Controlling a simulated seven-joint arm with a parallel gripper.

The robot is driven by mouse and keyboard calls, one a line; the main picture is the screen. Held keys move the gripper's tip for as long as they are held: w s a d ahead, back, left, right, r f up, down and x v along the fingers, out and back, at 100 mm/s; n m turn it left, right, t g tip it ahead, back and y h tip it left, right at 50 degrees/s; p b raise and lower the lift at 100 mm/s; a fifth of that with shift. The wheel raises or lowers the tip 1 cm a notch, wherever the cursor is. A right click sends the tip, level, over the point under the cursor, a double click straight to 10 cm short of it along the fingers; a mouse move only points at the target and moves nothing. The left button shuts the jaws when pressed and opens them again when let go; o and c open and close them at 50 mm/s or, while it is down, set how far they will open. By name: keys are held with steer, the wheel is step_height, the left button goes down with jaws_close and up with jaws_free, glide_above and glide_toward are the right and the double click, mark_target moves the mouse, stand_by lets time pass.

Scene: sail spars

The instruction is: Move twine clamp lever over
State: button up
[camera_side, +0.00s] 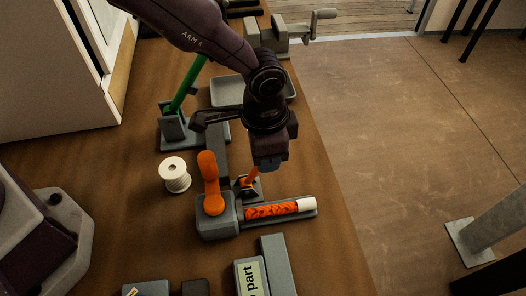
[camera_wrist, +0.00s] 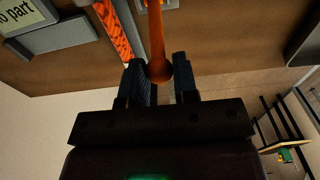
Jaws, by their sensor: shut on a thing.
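I cannot tell from the pictures whether this lever is the twine clamp's.
A thick orange handle (camera_side: 209,168) stands on a grey block, joined to a tray with an orange-filled tube (camera_side: 270,210). A white spool (camera_side: 175,175) stands to the left. A green lever (camera_side: 188,86) and a shallow grey tray (camera_side: 226,91) are behind. A labelled block (camera_side: 252,277) is in front.

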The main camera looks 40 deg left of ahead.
steer(key=shift+w+d, duration=0.2)
steer(key=shift+w+d+f, duration=0.75)
steer(key=shift+f, duration=0.1)
steer(key=shift+w+d+f, duration=0.3)
steer(key=shift+f, duration=0.25)
steer(key=shift+w+d+f, duration=0.25)
steer(key=shift+d+f, duration=0.05)
steer(key=shift+f, duration=0.25)
steer(key=shift+w+d+f, duration=0.2)
steer(key=shift+f, duration=0.4)
steer(key=shift+w+d+f, duration=0.2)
steer(key=shift+f, duration=0.4)
